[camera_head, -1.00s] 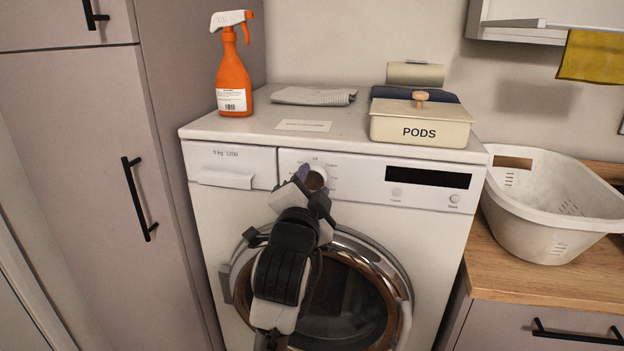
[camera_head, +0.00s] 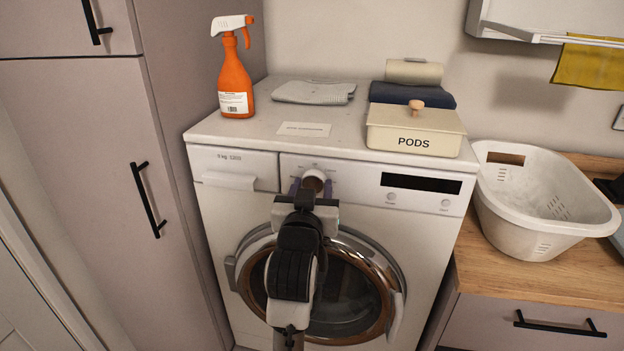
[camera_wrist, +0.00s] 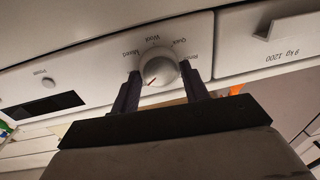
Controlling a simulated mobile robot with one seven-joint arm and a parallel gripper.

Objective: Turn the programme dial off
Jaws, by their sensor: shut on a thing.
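The programme dial (camera_head: 314,176) is a round pale knob on the front panel of the white washing machine (camera_head: 225,214). It also shows in the wrist view (camera_wrist: 158,68), upside down, with a red pointer mark and printed programme names around it. My gripper (camera_head: 312,186) is at the panel with one finger on each side of the dial, shut on it. In the wrist view the dark fingers (camera_wrist: 160,88) flank the knob. The lower edge of the dial and its lower labels are hidden by my gripper in the head view.
The machine top holds an orange spray bottle (camera_head: 235,80), a folded grey cloth (camera_head: 314,92) and a PODS box (camera_head: 414,132). A white laundry basket (camera_head: 540,205) stands on the wooden counter at right. A tall cabinet (camera_head: 100,150) stands close at left.

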